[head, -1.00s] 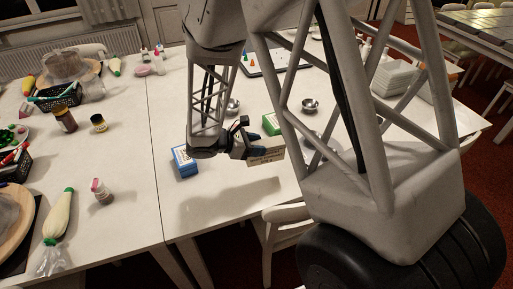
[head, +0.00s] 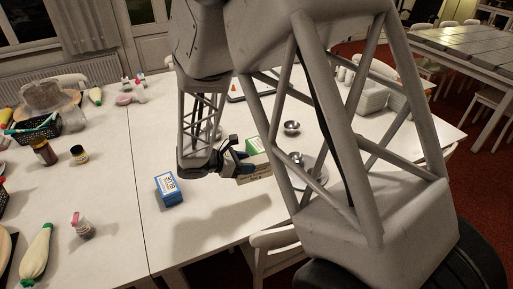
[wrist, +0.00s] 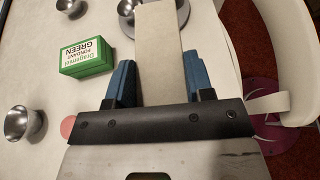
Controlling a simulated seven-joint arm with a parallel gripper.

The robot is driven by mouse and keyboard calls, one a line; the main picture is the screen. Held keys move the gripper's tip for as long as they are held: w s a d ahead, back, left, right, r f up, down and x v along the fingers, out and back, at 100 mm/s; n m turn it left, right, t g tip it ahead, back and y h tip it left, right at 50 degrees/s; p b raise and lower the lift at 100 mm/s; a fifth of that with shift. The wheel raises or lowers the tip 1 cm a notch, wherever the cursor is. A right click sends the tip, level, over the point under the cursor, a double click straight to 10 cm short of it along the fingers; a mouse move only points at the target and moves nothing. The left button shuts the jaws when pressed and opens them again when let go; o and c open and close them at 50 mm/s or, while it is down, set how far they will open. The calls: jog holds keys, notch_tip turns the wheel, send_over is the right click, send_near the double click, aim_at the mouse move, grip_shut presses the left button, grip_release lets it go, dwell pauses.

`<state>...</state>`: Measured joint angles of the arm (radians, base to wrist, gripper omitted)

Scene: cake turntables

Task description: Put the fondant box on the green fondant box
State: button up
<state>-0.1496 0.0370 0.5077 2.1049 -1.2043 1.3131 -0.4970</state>
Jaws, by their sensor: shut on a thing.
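The fondant box (wrist: 160,58) is a pale beige box held between the blue fingers of my gripper (wrist: 153,88). In the head view the held fondant box (head: 256,174) is partly covered by my gripper (head: 236,164). The green fondant box (wrist: 87,57), green and white with "Dragemist fondant green" on it, stands on the table left of the held box in the wrist view. In the head view the green fondant box (head: 253,144) shows just behind the held box, partly hidden. The two boxes look apart in the wrist view.
A blue and white box (head: 169,189) stands on the table left of my gripper. Metal bowls (wrist: 25,123) stand near the green box, and a round metal stand (head: 309,172) is to the right. A white chair (wrist: 290,60) is at the table edge.

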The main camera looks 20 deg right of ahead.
jog(key=w+d, duration=0.4)
jog(key=d, duration=0.3)
jog(key=shift+w+d+r+n+t, duration=0.2)
jog(key=shift+d+r+n+t, duration=0.1)
jog(key=shift+r+t, duration=0.15)
send_over(252, 146)
jog(key=shift+d+f, duration=0.1)
jog(key=shift+f, duration=0.65)
jog(key=shift+f, duration=0.1)
jog(key=shift+f, duration=1.6)
jog(key=shift+f, duration=0.15)
jog(key=o, duration=1.3)
jog(key=shift+c, duration=0.2)
